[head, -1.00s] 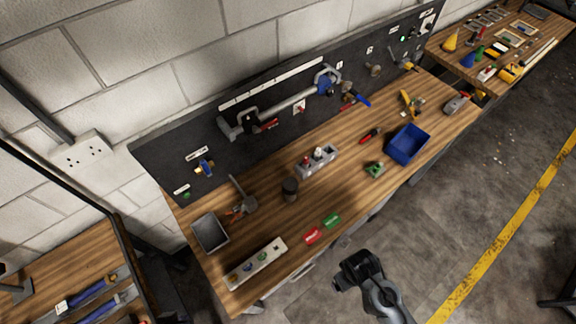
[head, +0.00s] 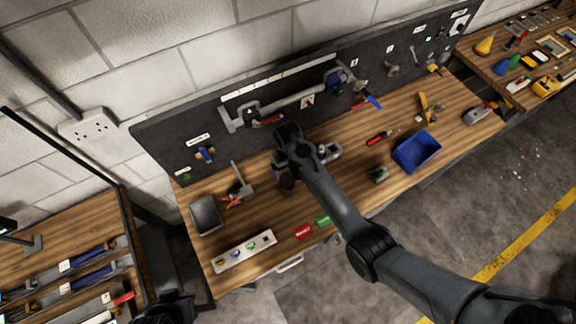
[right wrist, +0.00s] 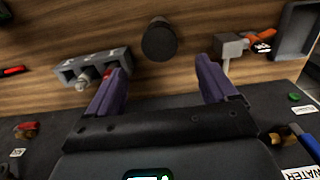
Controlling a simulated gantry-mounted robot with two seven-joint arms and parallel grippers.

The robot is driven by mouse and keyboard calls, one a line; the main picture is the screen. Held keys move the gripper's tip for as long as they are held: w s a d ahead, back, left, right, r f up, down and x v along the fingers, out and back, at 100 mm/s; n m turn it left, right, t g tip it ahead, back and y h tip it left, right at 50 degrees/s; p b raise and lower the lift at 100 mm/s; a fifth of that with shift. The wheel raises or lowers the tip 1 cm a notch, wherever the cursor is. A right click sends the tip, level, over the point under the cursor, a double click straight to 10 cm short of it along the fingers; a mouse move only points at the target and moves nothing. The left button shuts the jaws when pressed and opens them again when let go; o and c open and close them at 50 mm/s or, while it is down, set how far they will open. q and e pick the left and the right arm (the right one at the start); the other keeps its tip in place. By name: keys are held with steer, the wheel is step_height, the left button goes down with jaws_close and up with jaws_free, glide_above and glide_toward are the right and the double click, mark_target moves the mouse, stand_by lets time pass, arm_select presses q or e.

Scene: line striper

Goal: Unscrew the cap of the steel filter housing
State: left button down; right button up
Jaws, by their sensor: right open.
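A dark, round-topped cylinder (head: 287,185), which I take to be the filter housing with its cap, stands upright on the wooden bench. In the right wrist view its dark top (right wrist: 158,40) shows from above, between and just beyond the fingertips. My right gripper (head: 283,158) hangs over the bench beside it, partly hidden by its own wrist. In the right wrist view the gripper (right wrist: 162,65) has its two purple fingers wide apart with nothing between them, clear of the cylinder. A dark part at the bottom left of the head view may be my left arm; its jaws cannot be made out.
A grey block with sockets (right wrist: 92,66) stands near one finger, a grey-headed tool (right wrist: 229,44) near the other. A grey tray (head: 206,215), a blue bin (head: 416,151) and a white strip (head: 244,251) lie on the bench. A dark panel (head: 165,145) with fittings stands behind.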

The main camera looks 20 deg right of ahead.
mark_target(288, 179)
steer(key=shift+f, duration=1.15)
step_height(288, 179, down, 4)
steer(key=b, duration=0.4)
steer(key=shift+f, duration=0.1)
steer(key=shift+f+b, duration=0.95)
steer(key=shift+f, duration=0.65)
